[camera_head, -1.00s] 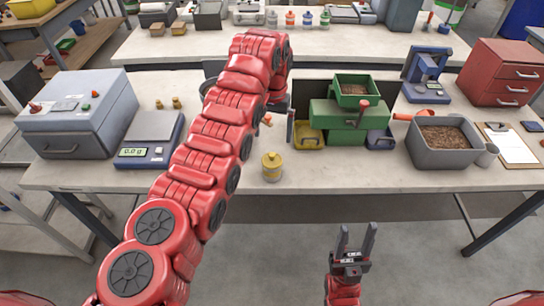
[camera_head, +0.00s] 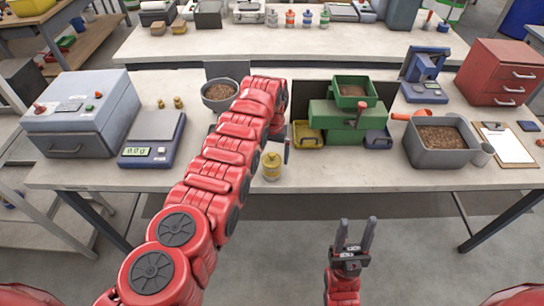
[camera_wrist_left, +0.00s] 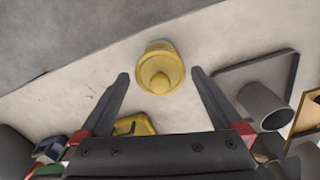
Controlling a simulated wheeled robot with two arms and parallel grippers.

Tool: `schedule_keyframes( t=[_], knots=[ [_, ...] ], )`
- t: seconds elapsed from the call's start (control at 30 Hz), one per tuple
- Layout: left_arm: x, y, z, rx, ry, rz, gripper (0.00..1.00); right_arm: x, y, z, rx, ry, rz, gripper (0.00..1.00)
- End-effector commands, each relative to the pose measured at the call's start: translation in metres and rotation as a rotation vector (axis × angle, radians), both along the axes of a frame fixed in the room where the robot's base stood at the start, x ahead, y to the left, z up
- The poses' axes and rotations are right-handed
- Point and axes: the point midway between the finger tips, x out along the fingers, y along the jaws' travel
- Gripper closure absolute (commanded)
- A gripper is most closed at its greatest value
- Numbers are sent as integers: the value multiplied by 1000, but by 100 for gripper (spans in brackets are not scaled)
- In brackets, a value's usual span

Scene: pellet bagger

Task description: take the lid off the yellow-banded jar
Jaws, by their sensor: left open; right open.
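The jar (camera_head: 271,167) with a yellow lid and band stands upright near the front edge of the workbench, with its lid on. In the left wrist view, I look down on its round yellow lid (camera_wrist_left: 160,68) with a central knob. My left gripper (camera_wrist_left: 160,74) is open, with one finger on either side of the jar in that view; I cannot tell whether either touches it. In the head view, my left gripper (camera_head: 285,150) is just behind the jar, mostly hidden by the arm. My right gripper (camera_head: 355,236) is open and empty in front of the bench.
Behind the jar stand a green machine (camera_head: 340,115) and a yellow tray (camera_head: 308,136). A bowl of pellets (camera_head: 219,94) and a scale (camera_head: 152,138) are to the left, a grey pellet bin (camera_head: 440,155) to the right. The bench front beside the jar is clear.

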Motion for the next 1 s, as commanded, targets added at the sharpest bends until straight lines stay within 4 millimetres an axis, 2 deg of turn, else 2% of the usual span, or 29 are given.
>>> schedule_keyframes(
  t=[0.27, 0.37, 0.67, 1.0],
  knots=[
    [0, 0, -2, 0, -1, 0, 0, 0, 0, 0, 0, 0, 0, 50],
    [0, 0, -2, 0, 0, 1, 14, 0, 0, 0, 0, 0, 0, 50],
    [0, 0, -2, 0, 0, 1, 68, 0, 0, 0, 0, 0, 0, 50],
    [0, 0, -1, 0, 0, 1, 68, 0, 0, -1, 0, 0, 0, 50]
  ],
)
